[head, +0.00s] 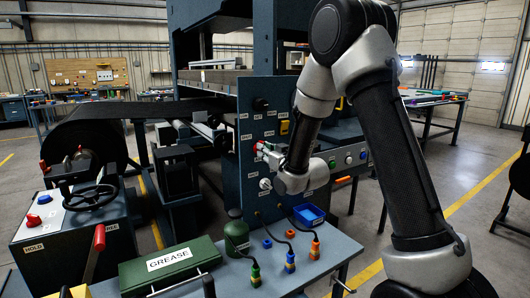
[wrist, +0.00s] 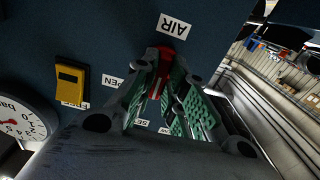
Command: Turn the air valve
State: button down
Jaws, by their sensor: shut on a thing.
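The air valve's red handle (wrist: 165,54) shows in the wrist view on the dark blue panel, just below the AIR label (wrist: 174,26) in the picture. My gripper (wrist: 161,77) is shut on this handle, with its green-padded fingers on either side. The fingers hide part of the handle and the valve body. An OPEN label (wrist: 112,81) is partly covered to the left of the fingers. In the head view my gripper (head: 268,152) reaches the panel front, and a bit of red handle (head: 260,146) shows there.
A yellow device (wrist: 70,82) and a round pressure gauge (wrist: 22,125) sit left of the fingers in the wrist view. Below the panel, a bench holds a green GREASE box (head: 171,266), a blue tray (head: 309,215) and several coloured connectors.

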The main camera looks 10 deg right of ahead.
jog(key=m, duration=0.9)
jog(key=shift+d+f, duration=0.15)
jog(key=shift+m, duration=0.3)
dwell(0.3)
jog(key=c, duration=1.5)
grip_release()
jog(key=shift+o, duration=0.2)
jog(key=v, duration=0.7)
jog(key=shift+s, duration=0.2)
